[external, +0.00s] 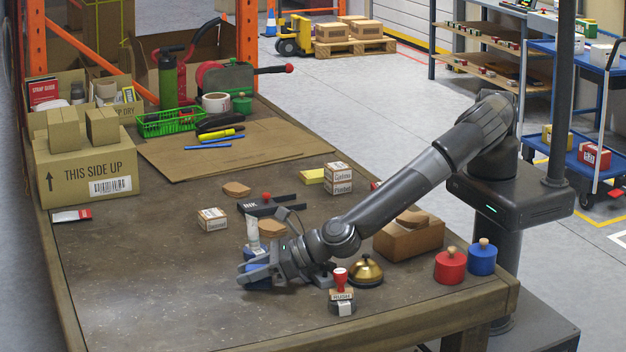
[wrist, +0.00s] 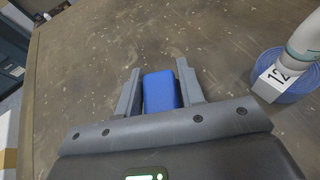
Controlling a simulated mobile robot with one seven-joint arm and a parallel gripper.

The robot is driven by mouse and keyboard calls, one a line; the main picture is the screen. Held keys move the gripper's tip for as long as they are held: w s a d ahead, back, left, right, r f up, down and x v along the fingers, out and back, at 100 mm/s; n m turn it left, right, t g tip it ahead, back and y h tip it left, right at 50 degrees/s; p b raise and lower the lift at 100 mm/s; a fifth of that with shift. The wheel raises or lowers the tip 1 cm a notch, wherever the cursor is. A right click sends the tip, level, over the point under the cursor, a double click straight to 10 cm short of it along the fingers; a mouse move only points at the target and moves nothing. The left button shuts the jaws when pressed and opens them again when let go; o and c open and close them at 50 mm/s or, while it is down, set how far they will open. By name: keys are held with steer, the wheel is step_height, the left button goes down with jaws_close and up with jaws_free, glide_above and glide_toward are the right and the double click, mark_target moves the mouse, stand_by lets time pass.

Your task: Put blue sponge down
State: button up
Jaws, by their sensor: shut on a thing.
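The blue sponge (wrist: 161,92) is a small blue block between the two grey fingers of my gripper (wrist: 159,72) in the wrist view. My gripper is shut on it. In the external view, my gripper (external: 256,274) is low over the front left part of the brown table (external: 150,290). Only a little blue shows between the fingers there. I cannot tell whether the sponge touches the tabletop.
A round blue holder (wrist: 295,85) with a pale tube and a "12" tag stands close right of my gripper in the wrist view. A brass bell (external: 366,271) and a red-handled stamp (external: 341,293) stand right of the gripper. The table's left front is clear.

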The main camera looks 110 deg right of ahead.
steer(key=o, duration=1)
steer(key=shift+o, duration=0.2)
